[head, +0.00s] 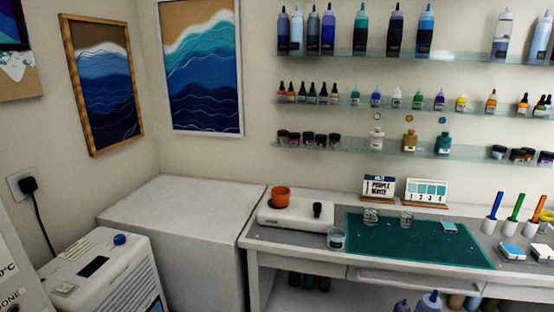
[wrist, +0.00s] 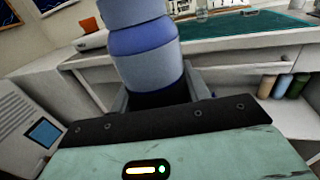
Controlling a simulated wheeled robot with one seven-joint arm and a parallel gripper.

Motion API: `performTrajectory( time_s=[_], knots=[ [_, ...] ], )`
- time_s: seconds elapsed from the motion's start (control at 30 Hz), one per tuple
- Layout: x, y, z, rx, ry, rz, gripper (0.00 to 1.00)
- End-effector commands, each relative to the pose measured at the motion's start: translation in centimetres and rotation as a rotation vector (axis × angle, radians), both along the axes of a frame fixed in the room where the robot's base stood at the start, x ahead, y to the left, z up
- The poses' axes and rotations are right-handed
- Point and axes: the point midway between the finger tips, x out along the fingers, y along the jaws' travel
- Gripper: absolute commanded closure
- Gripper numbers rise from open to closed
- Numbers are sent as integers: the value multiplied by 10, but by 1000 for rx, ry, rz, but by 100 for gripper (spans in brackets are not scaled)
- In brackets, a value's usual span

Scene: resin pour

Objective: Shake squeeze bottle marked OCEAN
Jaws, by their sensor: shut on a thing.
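My gripper (wrist: 156,98) is shut on a blue squeeze bottle (wrist: 146,66) in the wrist view. The bottle has a blue body with paler blue-grey bands and a dark lower part between the fingers. It leans slightly, and its top is cut off by the frame's upper edge. No OCEAN marking can be read on it. My gripper does not show in the head view. Two blue bottle tops show at that view's bottom edge, the larger one (head: 430,301) at right; I cannot tell whether either is the held bottle.
Wall shelves (head: 400,55) hold several bottles and jars. A white machine (head: 105,277) stands at left. Bottles stand under the bench.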

Motion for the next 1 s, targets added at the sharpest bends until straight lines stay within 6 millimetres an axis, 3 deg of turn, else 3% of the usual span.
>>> performTrajectory(
  time_s=[0.03, 0.07, 0.1, 0.2, 0.23, 0.27, 0.33, 0.4, 0.43, 0.5, 0.57, 0.6, 0.7, 0.77, 0.83, 0.9, 0.97, 1.0],
  knots=[
    [0, 1, 30, 4, -10, 3, 81],
    [0, 1, 34, 1, -7, 0, 81],
    [0, 1, 26, 0, -2, -4, 81],
    [-1, 1, -29, -3, 1, -4, 81],
    [0, 1, -33, -3, -3, -3, 81],
    [0, 1, -29, -1, -6, -3, 81],
    [0, 0, 13, 4, -12, 2, 81],
    [0, 0, 34, 1, -7, 1, 81],
    [0, 0, 30, 0, -4, -2, 81],
    [-1, 1, -14, -4, 4, -4, 81],
    [0, 1, -32, -3, -1, -3, 81],
    [0, 1, -29, 0, -6, -2, 81],
    [0, 0, 27, 3, -11, 3, 81],
    [0, 0, 32, 1, -5, 0, 81],
    [-1, 1, -8, -3, 4, -5, 81],
    [0, 1, -33, -3, -1, -3, 81],
    [0, 0, -20, 2, -8, -1, 81],
    [0, 0, 6, 4, -11, 2, 81]
  ],
)
